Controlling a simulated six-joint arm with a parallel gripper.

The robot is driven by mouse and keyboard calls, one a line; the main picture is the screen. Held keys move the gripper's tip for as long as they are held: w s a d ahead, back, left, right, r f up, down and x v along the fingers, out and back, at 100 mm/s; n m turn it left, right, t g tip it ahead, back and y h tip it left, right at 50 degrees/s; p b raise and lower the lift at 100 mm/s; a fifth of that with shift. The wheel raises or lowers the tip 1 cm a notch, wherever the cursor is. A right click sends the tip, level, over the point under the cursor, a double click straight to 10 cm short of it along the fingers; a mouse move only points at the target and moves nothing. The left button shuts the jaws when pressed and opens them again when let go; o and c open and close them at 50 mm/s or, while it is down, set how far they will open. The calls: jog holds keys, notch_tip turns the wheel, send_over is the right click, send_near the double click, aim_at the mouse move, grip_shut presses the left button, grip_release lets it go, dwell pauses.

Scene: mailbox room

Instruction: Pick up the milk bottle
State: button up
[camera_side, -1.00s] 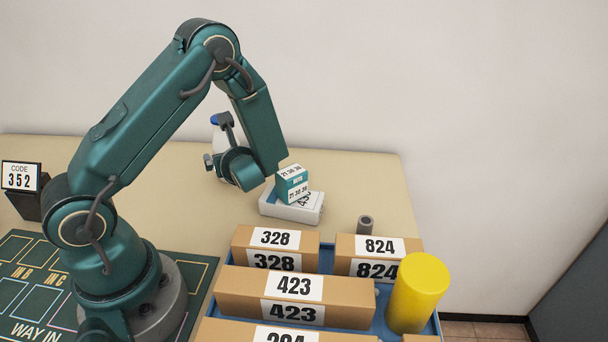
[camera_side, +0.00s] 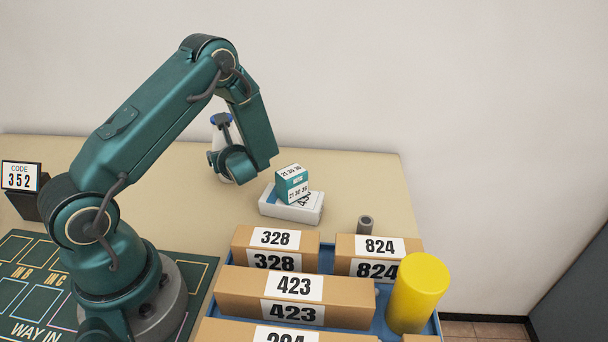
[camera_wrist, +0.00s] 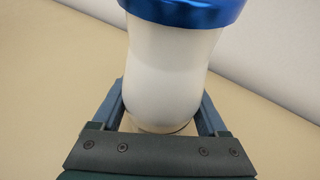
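The milk bottle is white with a blue cap. In the side view the milk bottle (camera_side: 219,139) stands upright on the table, partly hidden behind my gripper (camera_side: 222,163). In the wrist view the bottle (camera_wrist: 165,70) fills the middle, with its blue cap at the top edge. The two fingers of my gripper (camera_wrist: 161,108) lie one on each side of its body. They look open around it, with narrow gaps; firm contact cannot be made out.
A teal box (camera_side: 292,183) rests on a white box (camera_side: 290,210) right of my gripper. A blue tray (camera_side: 327,259) at the front holds numbered cartons (camera_side: 293,292) and a yellow cylinder (camera_side: 417,292). A small grey cylinder (camera_side: 365,224) stands behind it. A code display (camera_side: 21,177) is left.

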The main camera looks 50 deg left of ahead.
grip_shut()
jog(key=shift+r, duration=0.1)
